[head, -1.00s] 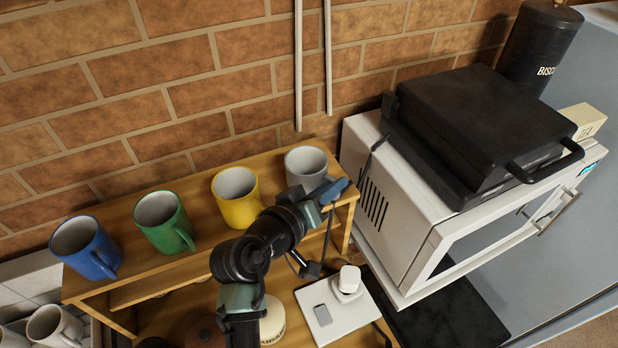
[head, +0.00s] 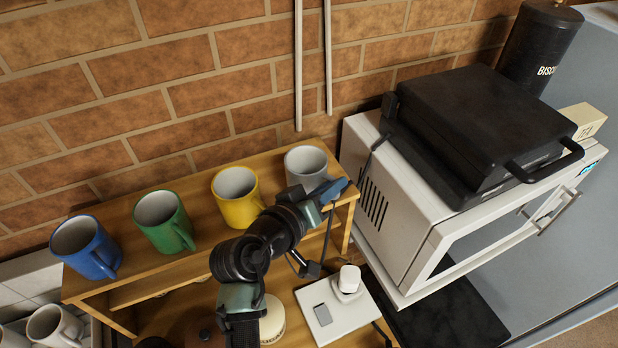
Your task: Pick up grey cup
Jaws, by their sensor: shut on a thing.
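The grey cup (head: 305,163) stands upright at the right end of the wooden shelf, its rim and inside showing. My gripper (head: 328,192) is at its lower right side, where the handle would be. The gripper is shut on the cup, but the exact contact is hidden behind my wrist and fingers. The cup appears to be still at shelf level.
A yellow mug (head: 238,205), a green mug (head: 162,222) and a blue mug (head: 84,248) stand leftward along the wooden shelf (head: 200,190). A white microwave (head: 400,215) with a black grill (head: 475,125) on top is close on the right. A brick wall (head: 180,90) is behind.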

